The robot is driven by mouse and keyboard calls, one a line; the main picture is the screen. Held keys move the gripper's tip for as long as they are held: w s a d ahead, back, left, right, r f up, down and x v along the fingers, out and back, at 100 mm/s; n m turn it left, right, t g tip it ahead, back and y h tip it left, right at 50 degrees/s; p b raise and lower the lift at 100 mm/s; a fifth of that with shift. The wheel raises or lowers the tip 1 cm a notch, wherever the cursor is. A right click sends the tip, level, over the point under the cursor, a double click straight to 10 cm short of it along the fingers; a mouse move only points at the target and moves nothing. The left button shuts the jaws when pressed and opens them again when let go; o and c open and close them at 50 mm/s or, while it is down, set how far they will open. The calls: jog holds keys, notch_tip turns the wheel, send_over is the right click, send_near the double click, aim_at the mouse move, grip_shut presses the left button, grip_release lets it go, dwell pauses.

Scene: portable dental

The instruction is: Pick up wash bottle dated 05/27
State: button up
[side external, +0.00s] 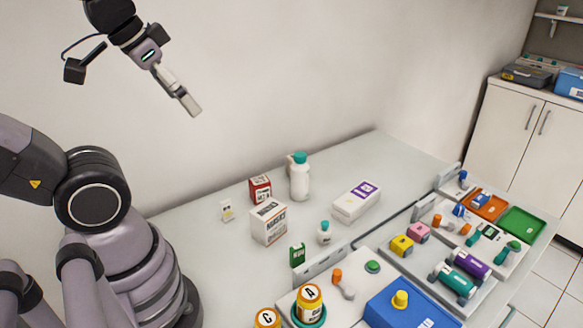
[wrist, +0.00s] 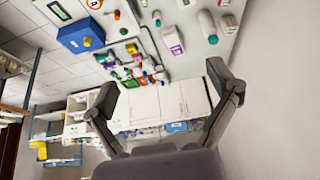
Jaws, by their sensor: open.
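A tall white bottle with a teal cap (side external: 299,180) stands upright near the back of the table; it also shows in the wrist view (wrist: 206,22). A smaller white bottle with a teal cap (side external: 324,234) stands in front of it. No 05/27 date can be read on either, so I cannot tell which carries it. My gripper (side external: 190,105) is high above the table, left of and well apart from the bottles. In the wrist view my gripper (wrist: 158,84) has its fingers spread, with nothing between them.
A red box (side external: 260,190) and a white box (side external: 268,222) stand left of the bottles. A white box with a purple label (side external: 356,201) lies to their right. A blue box (side external: 408,306) and several coloured parts crowd the front right. The table's back right is clear.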

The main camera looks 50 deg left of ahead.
jog(key=m+t, duration=0.1)
jog(key=t, duration=0.6)
send_over(292, 174)
jog(key=d, duration=0.2)
notch_tip(292, 174, down, 18)
jog(key=f+t, duration=0.1)
jog(key=f, duration=0.4)
jog(key=s+a+f+t, duration=0.1)
jog(key=f, duration=0.4)
jog(key=s+f+n+t, duration=0.1)
jog(key=f, duration=0.3)
jog(key=shift+s+a+f+t, duration=0.2)
jog(key=shift+a+f+t, duration=0.1)
jog(key=shift+a+f, duration=0.1)
jog(key=shift+w+f, duration=0.25)
jog(key=shift+w, duration=0.6)
jog(key=shift+w+f, duration=0.3)
jog(key=shift+w, duration=0.5)
jog(key=shift+w+f, duration=0.25)
jog(key=shift+w, duration=0.6)
jog(key=c, duration=1.3)
